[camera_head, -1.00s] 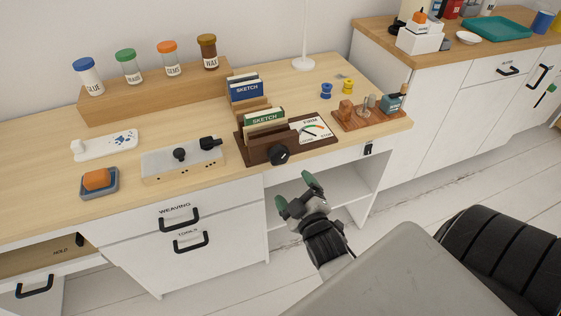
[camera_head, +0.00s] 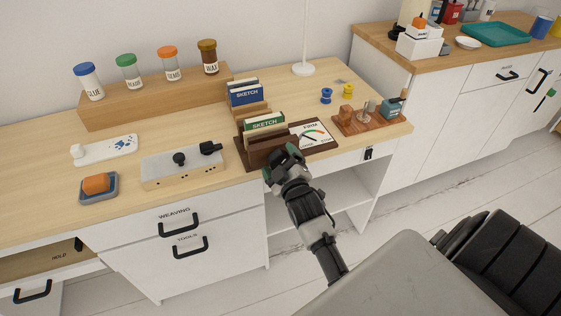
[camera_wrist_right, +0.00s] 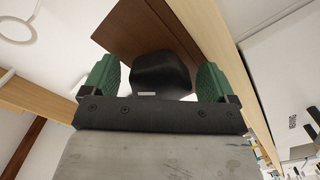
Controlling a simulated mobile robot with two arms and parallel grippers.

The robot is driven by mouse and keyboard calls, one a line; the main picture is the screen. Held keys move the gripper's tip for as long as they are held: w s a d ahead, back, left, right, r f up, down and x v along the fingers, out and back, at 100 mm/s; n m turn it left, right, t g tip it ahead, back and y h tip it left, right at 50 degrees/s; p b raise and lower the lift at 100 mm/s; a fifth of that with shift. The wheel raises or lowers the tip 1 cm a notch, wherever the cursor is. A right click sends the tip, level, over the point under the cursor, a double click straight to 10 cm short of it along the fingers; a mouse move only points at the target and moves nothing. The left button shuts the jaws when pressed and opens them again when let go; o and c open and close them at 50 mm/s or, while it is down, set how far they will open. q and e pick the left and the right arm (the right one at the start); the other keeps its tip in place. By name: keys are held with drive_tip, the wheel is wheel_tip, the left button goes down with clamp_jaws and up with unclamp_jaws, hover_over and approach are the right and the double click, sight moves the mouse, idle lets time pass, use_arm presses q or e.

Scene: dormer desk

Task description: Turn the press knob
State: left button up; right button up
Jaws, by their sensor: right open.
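The press (camera_head: 258,150) is a dark wooden stand at the front edge of the desk. It holds sketch books and has a white dial (camera_head: 313,134) marked FIRM. My right gripper (camera_head: 281,160) is at the front of the press, with its green fingers open. In the right wrist view the black press knob (camera_wrist_right: 160,75) sits between the two fingers, with a visible gap on at least the right side. In the head view the gripper hides the knob. My left gripper is in neither view.
A metal box with black knobs (camera_head: 185,168) stands left of the press. A wooden tool block (camera_head: 370,122) and spools (camera_head: 326,95) are to the right. Drawers (camera_head: 175,215) with black handles are below. Jars stand on a shelf (camera_head: 160,100) at the back.

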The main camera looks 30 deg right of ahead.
drive_tip(key=shift+c, duration=0.5)
drive_tip(key=c, duration=0.8)
drive_tip(key=shift+r+m+p, duration=0.1)
drive_tip(key=shift+m+p, duration=0.55)
drive_tip(key=shift+m, duration=0.05)
drive_tip(key=m+p, duration=0.2)
drive_tip(key=m, duration=0.1)
drive_tip(key=m+p, duration=0.1)
drive_tip(key=m, duration=0.2)
drive_tip(key=shift+a+p, duration=0.1)
drive_tip(key=shift+p, duration=0.25)
drive_tip(key=shift+m+p, duration=0.35)
drive_tip(key=shift+m, duration=0.95)
